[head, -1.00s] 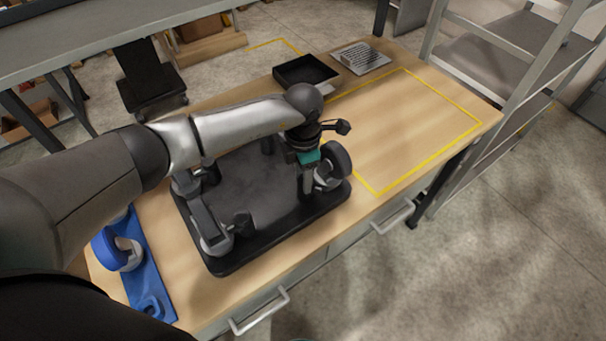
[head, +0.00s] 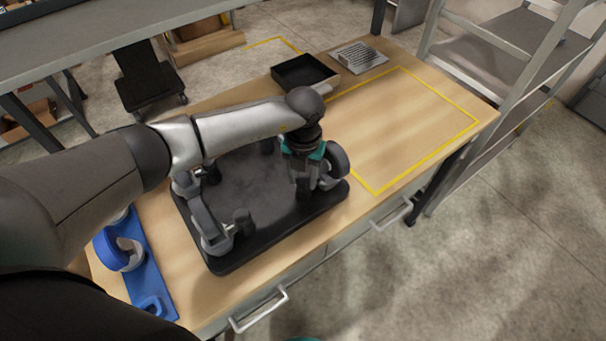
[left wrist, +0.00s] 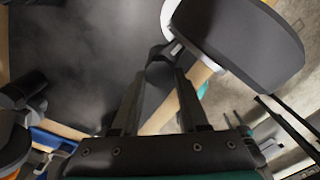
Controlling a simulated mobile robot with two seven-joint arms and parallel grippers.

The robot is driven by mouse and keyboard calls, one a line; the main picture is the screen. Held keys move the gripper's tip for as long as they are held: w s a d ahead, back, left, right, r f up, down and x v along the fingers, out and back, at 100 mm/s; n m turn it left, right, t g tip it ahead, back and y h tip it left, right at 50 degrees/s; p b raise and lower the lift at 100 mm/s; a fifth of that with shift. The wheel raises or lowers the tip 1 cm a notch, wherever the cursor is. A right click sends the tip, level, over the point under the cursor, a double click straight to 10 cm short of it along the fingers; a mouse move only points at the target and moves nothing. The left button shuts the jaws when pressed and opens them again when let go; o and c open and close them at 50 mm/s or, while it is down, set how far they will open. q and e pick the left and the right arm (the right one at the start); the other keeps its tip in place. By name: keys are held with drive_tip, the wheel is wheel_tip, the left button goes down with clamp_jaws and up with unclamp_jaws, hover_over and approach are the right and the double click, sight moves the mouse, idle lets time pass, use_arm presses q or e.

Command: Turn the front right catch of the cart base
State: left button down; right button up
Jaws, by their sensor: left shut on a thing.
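The cart base (head: 262,222) is a black plate on the bench with casters at its corners. My left gripper (head: 305,188) points down at its front right corner, beside the front right caster (head: 339,163). In the left wrist view the left gripper (left wrist: 157,82) has its two fingers on either side of a dark grey post, the front right catch (left wrist: 160,72). It is shut on this catch; the gripper hides the catch in the head view. The front right caster wheel also shows large there (left wrist: 245,38). The front left catch (head: 242,220) stands free as a short grey post.
A blue holder (head: 150,275) with a blue-and-white wheel (head: 122,252) lies left of the base. A black tray (head: 304,72) and a grey grated plate (head: 359,57) are at the back. The yellow-outlined area (head: 410,125) is clear. A grey rack (head: 500,70) stands at the right.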

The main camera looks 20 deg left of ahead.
sight(304, 181)
use_arm(q)
drive_tip(key=shift+n, duration=0.6)
drive_tip(key=shift+c, duration=2.1)
unclamp_jaws()
drive_tip(key=shift+r, duration=0.1)
wheel_tip(304, 181, up, 15)
drive_tip(key=b, duration=0.1)
